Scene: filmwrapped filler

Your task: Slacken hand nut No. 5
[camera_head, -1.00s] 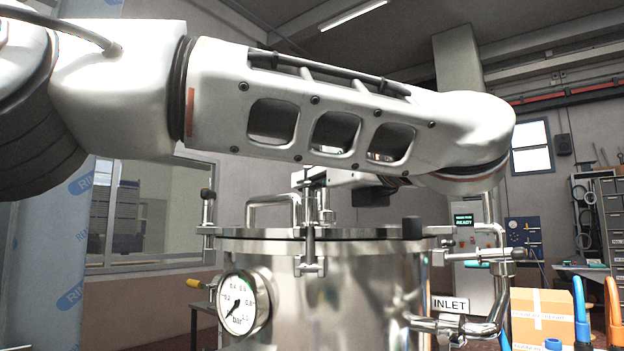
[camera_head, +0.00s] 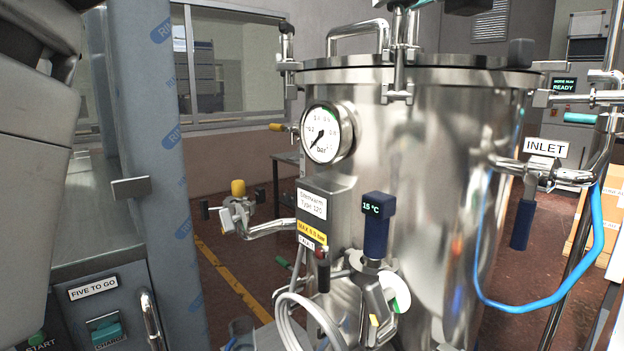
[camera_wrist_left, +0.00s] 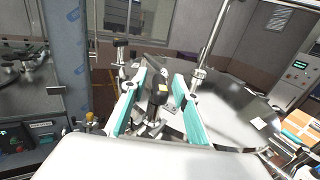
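The steel vessel (camera_head: 430,160) stands in the middle of the head view, with clamp bolts around its lid rim (camera_head: 440,76). Black-topped clamps show at the rim's left (camera_head: 287,45) and right (camera_head: 521,52); no numbers are readable. In the left wrist view my left gripper (camera_wrist_left: 160,82) has two teal-padded fingers spread apart over the lid (camera_wrist_left: 230,95). A dark hand nut (camera_wrist_left: 156,92) with a small yellow mark shows between them, with visible room on both sides. Its number is too small to read. My right gripper is in neither current view.
A pressure gauge (camera_head: 327,133), a blue thermometer (camera_head: 377,222) and valves stick out from the vessel's front. The INLET pipe (camera_head: 570,176) and a blue hose (camera_head: 525,305) are at the right. A grey cabinet (camera_head: 100,260) stands at the left. An upright rod (camera_wrist_left: 209,40) rises by the lid.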

